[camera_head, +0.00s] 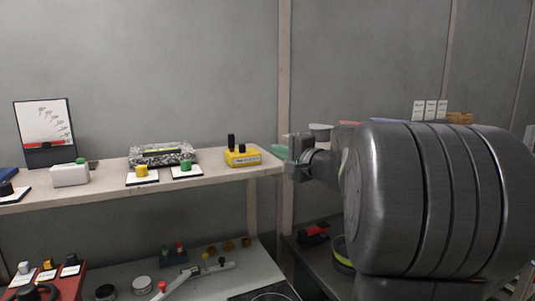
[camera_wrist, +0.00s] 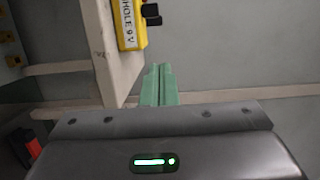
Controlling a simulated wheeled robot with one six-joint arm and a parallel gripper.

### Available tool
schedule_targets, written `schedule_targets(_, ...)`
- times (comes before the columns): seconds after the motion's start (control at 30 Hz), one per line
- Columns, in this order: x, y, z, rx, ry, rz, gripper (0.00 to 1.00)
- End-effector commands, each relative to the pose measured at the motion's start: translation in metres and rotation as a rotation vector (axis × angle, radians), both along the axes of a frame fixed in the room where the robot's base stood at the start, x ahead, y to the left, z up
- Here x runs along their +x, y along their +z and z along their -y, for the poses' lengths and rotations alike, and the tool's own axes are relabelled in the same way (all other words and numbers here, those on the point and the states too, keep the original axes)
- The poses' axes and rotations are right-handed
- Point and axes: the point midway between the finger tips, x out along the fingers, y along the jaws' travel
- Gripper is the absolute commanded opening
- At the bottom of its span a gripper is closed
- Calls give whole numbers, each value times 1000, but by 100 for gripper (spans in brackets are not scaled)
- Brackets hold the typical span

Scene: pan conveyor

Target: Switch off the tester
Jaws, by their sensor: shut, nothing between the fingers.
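The tester appears to be the yellow box (camera_head: 242,158) with two upright black knobs, near the right end of the upper shelf. In the wrist view the yellow box (camera_wrist: 130,28) shows at the top, cut by the frame edge, with a white label reading "HOLE 9 V" and black knobs on its right side. Whether it is on or off cannot be told. My gripper (camera_head: 279,151) is just right of the box, past the shelf end. In the wrist view its green fingers (camera_wrist: 159,72) are together and empty, apart from the box.
The upper shelf (camera_head: 215,176) also holds yellow (camera_head: 141,171) and green (camera_head: 186,166) knobs on white plates, a speckled box (camera_head: 163,154) and a white box (camera_head: 70,176). A wall post (camera_head: 285,80) stands behind the shelf end. The lower bench (camera_head: 190,285) is cluttered.

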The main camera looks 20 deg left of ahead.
Motion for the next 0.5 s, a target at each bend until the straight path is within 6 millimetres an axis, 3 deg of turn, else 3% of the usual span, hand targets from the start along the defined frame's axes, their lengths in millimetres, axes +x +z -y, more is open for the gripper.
schedule_targets(0.2, -13, -2, 28, -1, -3, -3, 0)
schedule_targets(0.5, -16, -1, 34, -1, -1, -3, 0)
